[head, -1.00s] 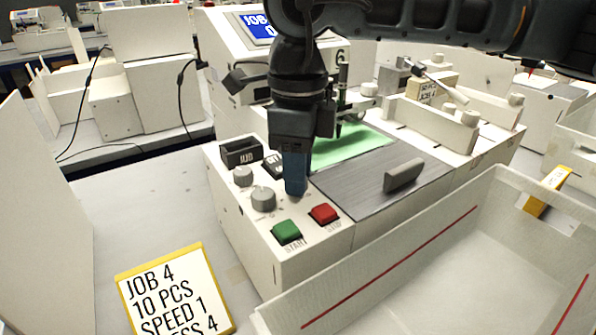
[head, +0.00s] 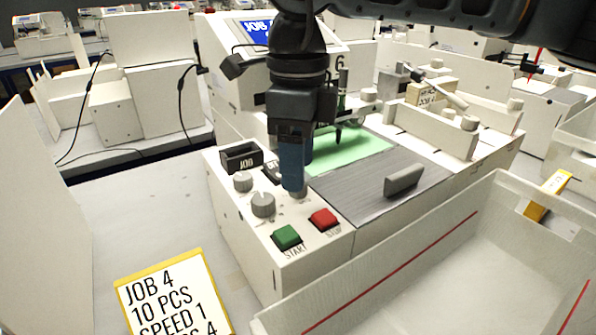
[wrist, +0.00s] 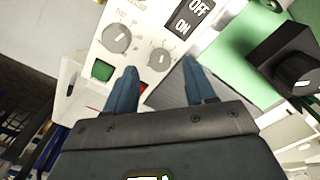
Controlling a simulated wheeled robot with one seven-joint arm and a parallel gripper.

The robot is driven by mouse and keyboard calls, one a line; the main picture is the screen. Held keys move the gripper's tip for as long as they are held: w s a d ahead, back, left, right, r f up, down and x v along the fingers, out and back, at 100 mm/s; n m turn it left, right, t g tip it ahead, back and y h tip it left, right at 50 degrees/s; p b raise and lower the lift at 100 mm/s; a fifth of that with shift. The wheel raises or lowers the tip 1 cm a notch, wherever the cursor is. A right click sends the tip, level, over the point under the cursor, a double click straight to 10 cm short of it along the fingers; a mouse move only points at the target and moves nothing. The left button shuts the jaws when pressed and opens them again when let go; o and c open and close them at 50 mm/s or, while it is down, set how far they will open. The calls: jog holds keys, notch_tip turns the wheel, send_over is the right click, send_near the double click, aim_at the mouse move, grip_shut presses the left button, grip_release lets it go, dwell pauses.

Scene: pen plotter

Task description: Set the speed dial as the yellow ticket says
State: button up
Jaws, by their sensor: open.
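The yellow-edged ticket (head: 168,295) lies at the lower left and reads JOB 4, 10 PCS, SPEED 1; its last line is cut off. Two grey dials, the rear one (head: 243,182) and the front one (head: 262,204), stand on the white control panel. Another grey dial (head: 298,194) is mostly hidden behind my gripper (head: 293,190). In the wrist view, my open, empty gripper (wrist: 164,76) points at the panel, with a dial (wrist: 160,59) beyond and between its fingers. A second dial (wrist: 117,38) is left of the fingers. I cannot read which dial is speed.
The green START button (head: 287,236) and red STOP button (head: 325,218) sit near the panel's front edge. The OFF/ON switch (wrist: 190,16) is close by. A large white bin (head: 400,262) stands in front right. The plotter bed with its raised handle (head: 404,180) is to the right.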

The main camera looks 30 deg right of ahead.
notch_tip(320, 180, up, 5)
jog(key=shift+r, duration=0.1)
dwell(0.7)
